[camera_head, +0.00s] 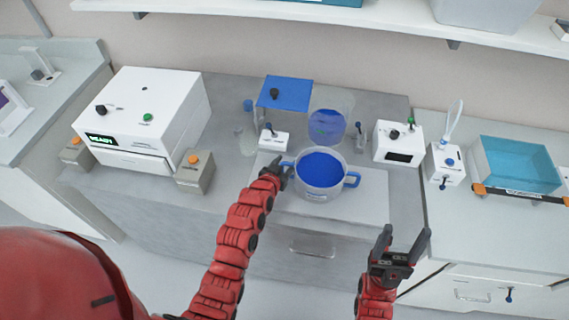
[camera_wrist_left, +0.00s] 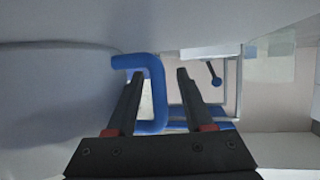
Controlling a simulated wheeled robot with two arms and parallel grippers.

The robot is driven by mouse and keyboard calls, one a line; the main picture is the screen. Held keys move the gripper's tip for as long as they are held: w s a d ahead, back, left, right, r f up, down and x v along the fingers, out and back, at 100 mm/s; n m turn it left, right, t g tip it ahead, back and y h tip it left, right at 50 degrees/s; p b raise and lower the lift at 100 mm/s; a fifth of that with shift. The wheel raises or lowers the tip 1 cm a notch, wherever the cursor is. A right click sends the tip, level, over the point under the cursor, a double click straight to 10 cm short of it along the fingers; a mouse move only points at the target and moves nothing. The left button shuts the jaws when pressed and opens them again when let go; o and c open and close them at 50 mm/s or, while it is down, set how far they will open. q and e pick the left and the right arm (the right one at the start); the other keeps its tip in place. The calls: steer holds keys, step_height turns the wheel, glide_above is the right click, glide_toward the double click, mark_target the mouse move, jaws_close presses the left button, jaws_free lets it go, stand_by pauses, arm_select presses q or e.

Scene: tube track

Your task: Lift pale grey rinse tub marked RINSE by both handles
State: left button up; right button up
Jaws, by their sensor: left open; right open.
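The pale grey rinse tub (camera_head: 319,192), filled with blue, stands upright on a light board on the bench in the head view. It has a blue left handle (camera_head: 287,164) and a blue right handle (camera_head: 352,180). My left gripper (camera_head: 283,174) is open at the left handle. In the left wrist view that handle (camera_wrist_left: 156,95) lies between the open fingers (camera_wrist_left: 160,76), and the tub's grey wall (camera_wrist_left: 60,100) fills the left side. My right gripper (camera_head: 406,236) is open and empty, in front of and to the right of the tub, apart from the right handle.
A clear round vessel with blue (camera_head: 328,126) stands just behind the tub. A small white switch box (camera_head: 272,140) is behind left, and a white control box (camera_head: 397,144) is behind right. A large white machine (camera_head: 145,110) stands at the left. The board's front (camera_head: 345,217) is bare.

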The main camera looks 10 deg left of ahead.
arm_select(q)
jaws_close()
stand_by(1.2)
